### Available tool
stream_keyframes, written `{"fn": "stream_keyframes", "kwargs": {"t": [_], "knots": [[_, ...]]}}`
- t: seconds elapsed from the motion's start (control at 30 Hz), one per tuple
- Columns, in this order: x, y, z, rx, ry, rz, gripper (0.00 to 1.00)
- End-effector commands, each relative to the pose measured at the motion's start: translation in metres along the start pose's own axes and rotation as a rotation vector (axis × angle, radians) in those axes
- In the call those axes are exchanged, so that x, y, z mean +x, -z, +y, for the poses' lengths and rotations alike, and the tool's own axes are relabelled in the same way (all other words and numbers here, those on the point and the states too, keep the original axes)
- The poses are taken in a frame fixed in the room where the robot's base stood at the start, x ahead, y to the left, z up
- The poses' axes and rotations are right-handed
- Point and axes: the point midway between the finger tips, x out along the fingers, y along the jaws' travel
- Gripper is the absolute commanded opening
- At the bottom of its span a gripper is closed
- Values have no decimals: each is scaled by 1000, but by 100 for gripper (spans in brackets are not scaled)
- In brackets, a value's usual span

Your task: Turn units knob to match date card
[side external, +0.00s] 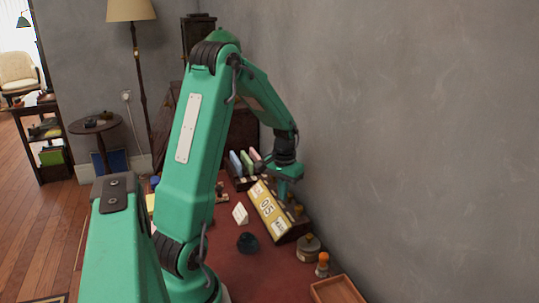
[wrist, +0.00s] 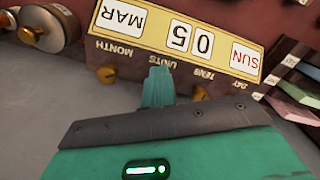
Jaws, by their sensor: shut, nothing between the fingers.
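The calendar (wrist: 150,40) stands on the red tabletop and appears upside down in the wrist view. Its windows read SUN, 05 and MAR. Under them are the labels DAY, TENS, UNITS and MONTH. Brass knobs show by MONTH (wrist: 106,73) and TENS (wrist: 200,93); the units knob is hidden behind my fingers. My gripper (wrist: 157,82) is shut and empty, its tips at the units label; I cannot tell whether they touch the knob. In the side view my gripper (side external: 284,190) is behind the calendar (side external: 267,208). A small white card (side external: 240,213) stands before it, its text unreadable.
A dark round object (side external: 248,242) sits in front of the calendar. A lidded tin (side external: 308,247), a small orange-topped bottle (side external: 322,264) and a wooden tray (side external: 337,291) are to its right. Coloured books (side external: 243,160) stand at its left end. A grey wall (side external: 420,150) is close behind.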

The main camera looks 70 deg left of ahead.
Motion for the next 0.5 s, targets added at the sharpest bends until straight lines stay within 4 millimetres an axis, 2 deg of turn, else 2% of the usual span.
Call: {"fn": "stream_keyframes", "kwargs": {"t": [0.5], "knots": [[0, 0, 10, 2, 1, 5, 0]]}}
